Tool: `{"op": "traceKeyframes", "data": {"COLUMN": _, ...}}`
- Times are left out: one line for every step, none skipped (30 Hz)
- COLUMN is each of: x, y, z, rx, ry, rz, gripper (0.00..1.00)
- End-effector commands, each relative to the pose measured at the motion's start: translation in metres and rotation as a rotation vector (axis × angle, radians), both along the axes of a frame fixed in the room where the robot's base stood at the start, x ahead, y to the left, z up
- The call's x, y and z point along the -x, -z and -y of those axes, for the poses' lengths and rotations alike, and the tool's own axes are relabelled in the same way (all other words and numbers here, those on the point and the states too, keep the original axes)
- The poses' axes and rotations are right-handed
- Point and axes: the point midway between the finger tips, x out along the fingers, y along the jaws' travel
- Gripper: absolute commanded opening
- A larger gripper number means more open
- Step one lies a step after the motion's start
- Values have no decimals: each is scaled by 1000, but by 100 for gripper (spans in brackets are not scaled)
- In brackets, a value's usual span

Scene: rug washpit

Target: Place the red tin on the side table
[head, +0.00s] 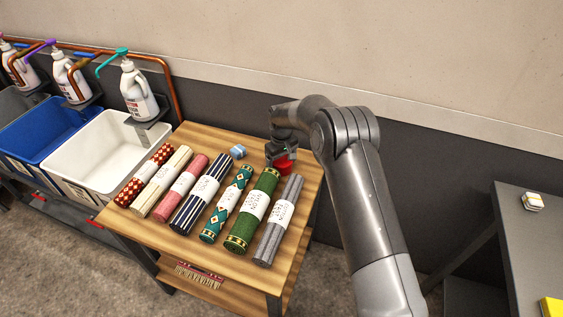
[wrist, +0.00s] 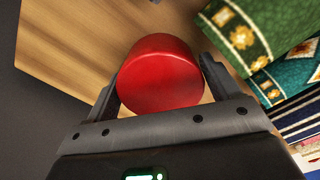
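The red tin (head: 283,168) is at the back right of the wooden table (head: 205,138), behind the rolled rugs. In the wrist view the round red tin (wrist: 161,75) sits between the two fingers of my gripper (wrist: 160,88), with both fingers against its sides. My gripper (head: 282,158) comes down on it from above in the head view. I cannot tell whether the tin touches the wood. A dark grey table (head: 535,240), which may be the side table, stands at the right edge, partly cut off.
Several rolled rugs (head: 208,185) with white labels lie in a row in front of the tin. A small blue item (head: 238,151) lies behind them. The grey table holds a small white-and-yellow item (head: 533,201) and a yellow item (head: 551,306), with bare surface between.

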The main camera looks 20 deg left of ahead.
Motion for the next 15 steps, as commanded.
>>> {"op": "traceKeyframes", "data": {"x": 0, "y": 0, "z": 0, "rx": 0, "ry": 0, "rz": 0, "gripper": 82}}
{"op": "traceKeyframes", "data": {"x": 0, "y": 0, "z": 0, "rx": 0, "ry": 0, "rz": 0, "gripper": 82}}
{"op": "traceKeyframes", "data": {"x": 0, "y": 0, "z": 0, "rx": 0, "ry": 0, "rz": 0, "gripper": 82}}
{"op": "traceKeyframes", "data": {"x": 0, "y": 0, "z": 0, "rx": 0, "ry": 0, "rz": 0, "gripper": 82}}
{"op": "traceKeyframes", "data": {"x": 0, "y": 0, "z": 0, "rx": 0, "ry": 0, "rz": 0, "gripper": 82}}
{"op": "traceKeyframes", "data": {"x": 0, "y": 0, "z": 0, "rx": 0, "ry": 0, "rz": 0, "gripper": 82}}
{"op": "traceKeyframes", "data": {"x": 0, "y": -1, "z": 0, "rx": 0, "ry": 0, "rz": 0, "gripper": 82}}
{"op": "traceKeyframes", "data": {"x": 0, "y": -3, "z": 0, "rx": 0, "ry": 0, "rz": 0, "gripper": 82}}
{"op": "traceKeyframes", "data": {"x": 0, "y": -6, "z": 0, "rx": -1, "ry": 0, "rz": 1, "gripper": 82}}
{"op": "traceKeyframes", "data": {"x": 0, "y": -9, "z": 0, "rx": -1, "ry": 0, "rz": 1, "gripper": 82}}
{"op": "traceKeyframes", "data": {"x": 0, "y": -12, "z": 0, "rx": -1, "ry": 0, "rz": 1, "gripper": 82}}
{"op": "traceKeyframes", "data": {"x": 0, "y": -19, "z": 0, "rx": -1, "ry": 0, "rz": 1, "gripper": 82}}
{"op": "traceKeyframes", "data": {"x": -1, "y": -24, "z": 0, "rx": -2, "ry": 0, "rz": 2, "gripper": 82}}
{"op": "traceKeyframes", "data": {"x": -1, "y": -31, "z": 0, "rx": -3, "ry": 0, "rz": 3, "gripper": 82}}
{"op": "traceKeyframes", "data": {"x": -1, "y": -39, "z": 0, "rx": -2, "ry": 0, "rz": 2, "gripper": 82}}
